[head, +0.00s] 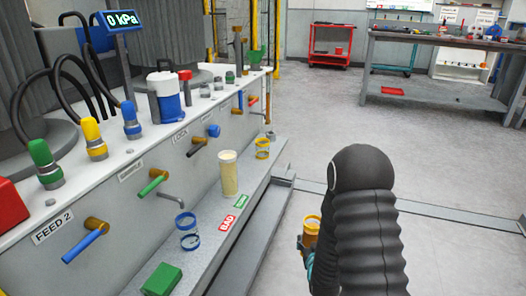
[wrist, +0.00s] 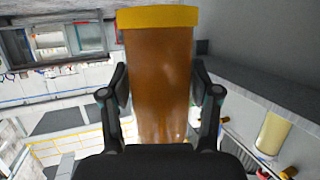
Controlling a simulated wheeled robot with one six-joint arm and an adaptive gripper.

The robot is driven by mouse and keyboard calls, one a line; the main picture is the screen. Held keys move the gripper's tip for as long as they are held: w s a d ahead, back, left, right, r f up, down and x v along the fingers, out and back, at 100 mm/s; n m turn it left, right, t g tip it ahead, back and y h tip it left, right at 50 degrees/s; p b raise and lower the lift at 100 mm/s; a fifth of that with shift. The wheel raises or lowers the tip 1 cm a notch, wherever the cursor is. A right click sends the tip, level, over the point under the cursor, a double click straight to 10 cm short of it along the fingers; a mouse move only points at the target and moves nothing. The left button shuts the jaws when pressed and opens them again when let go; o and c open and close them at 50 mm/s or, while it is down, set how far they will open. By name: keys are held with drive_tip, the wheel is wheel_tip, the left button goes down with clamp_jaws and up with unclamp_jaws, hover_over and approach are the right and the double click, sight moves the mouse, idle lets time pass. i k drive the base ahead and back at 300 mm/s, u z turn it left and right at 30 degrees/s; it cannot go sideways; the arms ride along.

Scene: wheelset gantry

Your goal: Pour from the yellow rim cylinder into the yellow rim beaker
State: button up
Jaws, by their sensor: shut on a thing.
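The yellow rim cylinder (wrist: 158,75) is a tall amber vessel with a thick yellow rim, standing between the fingers of my gripper (wrist: 160,92) in the wrist view. My gripper is shut on its sides, with the rim beyond the fingertips. In the head view the cylinder (head: 311,229) shows at the lower middle, partly hidden by my dark arm. It looks about upright there, held off the ledge to its right. The yellow rim beaker (head: 262,154) is a small clear vessel with yellow bands, standing on the far part of the ledge, apart from the cylinder.
A cream cylinder (head: 229,174) and a blue-banded clear beaker (head: 188,238) stand on the grey ledge (head: 205,263). Red and green labels lie between them. A green block (head: 161,279) is nearer. Handles and pipes stick out above the ledge. Open floor lies right, before a workbench (head: 445,42).

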sight(262, 144)
drive_tip(key=u, duration=0.5)
drive_tip(key=k, duration=0.1)
drive_tip(key=z, duration=1.4)
drive_tip(key=i, duration=1.1)
drive_tip(key=u, duration=0.4)
